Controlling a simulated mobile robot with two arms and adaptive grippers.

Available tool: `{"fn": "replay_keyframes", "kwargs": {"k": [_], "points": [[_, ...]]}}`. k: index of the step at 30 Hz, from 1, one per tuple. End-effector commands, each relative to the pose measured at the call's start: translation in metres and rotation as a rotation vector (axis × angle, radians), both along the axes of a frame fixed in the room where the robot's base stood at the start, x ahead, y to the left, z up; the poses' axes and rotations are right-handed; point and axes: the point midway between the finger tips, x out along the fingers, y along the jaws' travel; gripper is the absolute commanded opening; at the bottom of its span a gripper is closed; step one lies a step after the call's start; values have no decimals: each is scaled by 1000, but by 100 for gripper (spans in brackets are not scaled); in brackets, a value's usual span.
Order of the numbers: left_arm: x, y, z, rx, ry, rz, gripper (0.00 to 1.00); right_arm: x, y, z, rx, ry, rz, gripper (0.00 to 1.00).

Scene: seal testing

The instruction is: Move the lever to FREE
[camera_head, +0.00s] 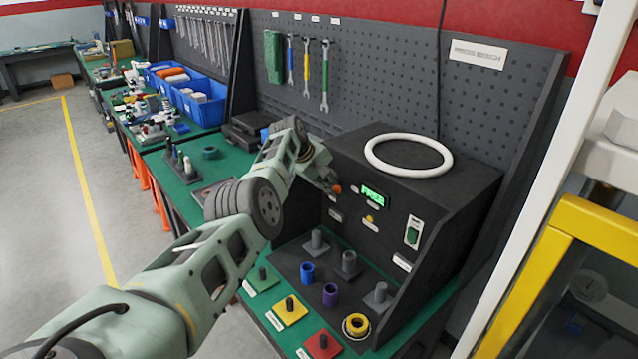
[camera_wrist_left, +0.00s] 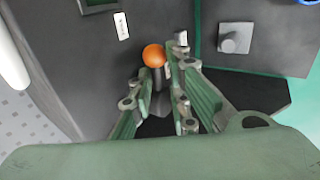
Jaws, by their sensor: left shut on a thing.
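The lever shows as an orange ball knob (camera_head: 336,189) on the front of the dark test box (camera_head: 408,240), at its left side. In the left wrist view the knob (camera_wrist_left: 153,55) sits at the fingertips, with a grey shaft partly hidden below it. My left gripper (camera_head: 326,179) is at the lever; its green fingers (camera_wrist_left: 160,75) are closed around it from both sides. A small green display (camera_head: 373,196) right of the lever is lit; its letters look like FREE but are small. My right gripper is not in view.
A white ring (camera_head: 408,155) lies on top of the box. Below stand grey posts, a blue cup (camera_head: 307,272), a purple cup (camera_head: 330,294) and coloured plates with pegs. A yellow frame (camera_head: 590,225) stands at the right.

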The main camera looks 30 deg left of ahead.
Motion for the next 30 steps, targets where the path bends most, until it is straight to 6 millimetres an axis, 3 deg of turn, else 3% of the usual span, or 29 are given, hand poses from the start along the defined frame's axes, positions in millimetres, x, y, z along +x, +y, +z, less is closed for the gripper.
{"fn": "replay_keyframes", "kwargs": {"k": [1,6,16,17,21,30], "points": [[5,-2,8,-9,-18,1,0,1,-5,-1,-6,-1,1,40],[5,-5,9,-25,-14,3,0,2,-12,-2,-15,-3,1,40],[5,-5,10,-29,-15,7,0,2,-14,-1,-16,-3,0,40],[5,-5,10,-29,-16,6,16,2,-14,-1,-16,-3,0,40],[5,-5,9,-28,-13,7,29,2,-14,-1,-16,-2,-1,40],[3,-5,5,-27,-4,5,29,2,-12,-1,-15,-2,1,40]]}}
